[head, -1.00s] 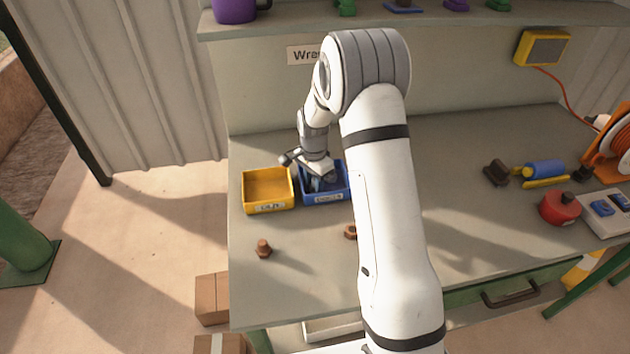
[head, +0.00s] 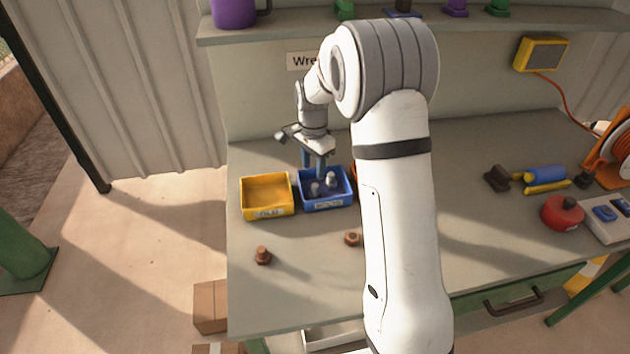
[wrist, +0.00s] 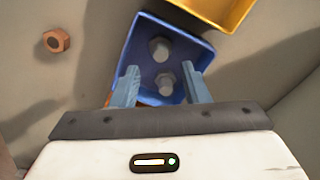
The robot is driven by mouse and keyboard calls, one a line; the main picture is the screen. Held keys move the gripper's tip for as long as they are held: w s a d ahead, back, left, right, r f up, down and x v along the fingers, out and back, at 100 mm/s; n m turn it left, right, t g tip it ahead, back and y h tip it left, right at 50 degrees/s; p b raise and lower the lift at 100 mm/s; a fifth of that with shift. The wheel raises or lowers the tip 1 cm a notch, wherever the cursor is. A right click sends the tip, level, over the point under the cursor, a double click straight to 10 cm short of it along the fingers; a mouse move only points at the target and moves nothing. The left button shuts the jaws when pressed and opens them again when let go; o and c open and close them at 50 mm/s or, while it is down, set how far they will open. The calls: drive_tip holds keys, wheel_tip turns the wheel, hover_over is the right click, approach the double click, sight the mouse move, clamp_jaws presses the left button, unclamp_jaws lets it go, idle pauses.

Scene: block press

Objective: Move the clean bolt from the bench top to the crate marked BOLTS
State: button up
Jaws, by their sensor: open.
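The blue crate (head: 341,201), its front label reading roughly BOLTS, stands on the bench top (head: 300,290). Two grey, clean-looking bolts are inside it: one (head: 330,179) upright at the right, another (head: 314,188) to its left. The wrist view also shows both grey bolts (wrist: 159,48) (wrist: 165,83) inside the blue crate (wrist: 140,42). My gripper (head: 314,165) is above the back of the crate, fingers pointing down. In the wrist view my gripper (wrist: 160,70) is open, its fingers apart with nothing gripped between them. I see no grey bolt on the visible bench top.
A yellow crate (head: 266,210) stands left of the blue one, empty. Two rusty brown bolts (head: 262,256) (head: 352,239) stand on the bench in front. A red round object (head: 562,213) is at the right.

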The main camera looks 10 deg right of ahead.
drive_tip(key=s+d+r+n+t, duration=0.15)
drive_tip(key=s+r+n, duration=0.45)
drive_tip(key=s+r, duration=0.75)
drive_tip(key=s+n+t, duration=0.1)
drive_tip(key=s+n, duration=0.5)
drive_tip(key=s, duration=1.1)
drive_tip(key=shift+d+f+t, duration=0.35)
drive_tip(key=shift+f, duration=0.1)
